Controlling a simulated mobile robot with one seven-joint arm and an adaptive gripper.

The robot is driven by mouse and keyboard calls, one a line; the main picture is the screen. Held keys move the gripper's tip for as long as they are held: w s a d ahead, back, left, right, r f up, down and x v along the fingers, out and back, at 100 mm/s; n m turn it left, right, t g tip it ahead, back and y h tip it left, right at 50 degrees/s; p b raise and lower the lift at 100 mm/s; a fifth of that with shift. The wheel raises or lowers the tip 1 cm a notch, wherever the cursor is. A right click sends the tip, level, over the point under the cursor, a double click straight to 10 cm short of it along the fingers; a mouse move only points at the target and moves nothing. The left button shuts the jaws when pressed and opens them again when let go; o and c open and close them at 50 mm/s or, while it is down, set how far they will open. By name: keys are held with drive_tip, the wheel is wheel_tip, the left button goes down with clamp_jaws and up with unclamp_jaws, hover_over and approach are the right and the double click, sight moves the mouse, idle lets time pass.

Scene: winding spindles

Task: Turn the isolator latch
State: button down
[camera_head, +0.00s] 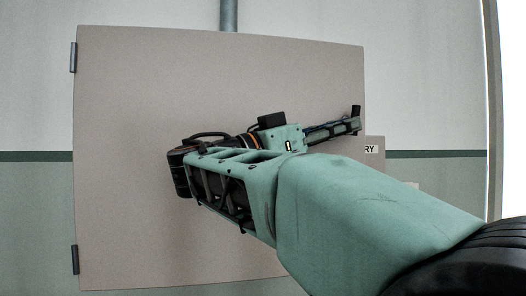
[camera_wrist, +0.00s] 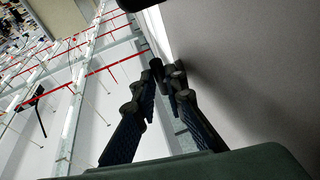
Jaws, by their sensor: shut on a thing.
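A large beige cabinet door (camera_head: 150,100) has hinges on its left side and fills much of the head view. My gripper (camera_head: 354,123) reaches across it to its right edge. A small dark latch handle (camera_head: 356,110) shows at the fingertips there. In the wrist view my gripper (camera_wrist: 158,88) has its two fingers on either side of the dark latch handle (camera_wrist: 156,67) and is shut on it. The door face (camera_wrist: 250,60) lies close along the right finger. The latch's base is hidden, and I cannot tell its angle.
A grey box with a label ending in "RY" (camera_head: 372,149) shows partly behind the door's right edge. A vertical pipe (camera_head: 229,15) rises above the door. The wrist view shows red and white racks (camera_wrist: 75,75) in the background to the left.

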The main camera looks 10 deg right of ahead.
drive_tip(key=shift+d+f+h+b, duration=0.1)
drive_tip(key=shift+f+h+b, duration=0.4)
drive_tip(key=shift+b, duration=0.7)
drive_tip(key=shift+r+n+h+b, duration=0.3)
drive_tip(key=shift+h+b, duration=0.1)
drive_tip(key=shift+b, duration=0.05)
drive_tip(key=c, duration=2.2)
unclamp_jaws()
drive_tip(key=shift+c, duration=0.2)
drive_tip(key=v, duration=1.2)
drive_tip(key=shift+s, duration=0.15)
drive_tip(key=shift+d, duration=0.1)
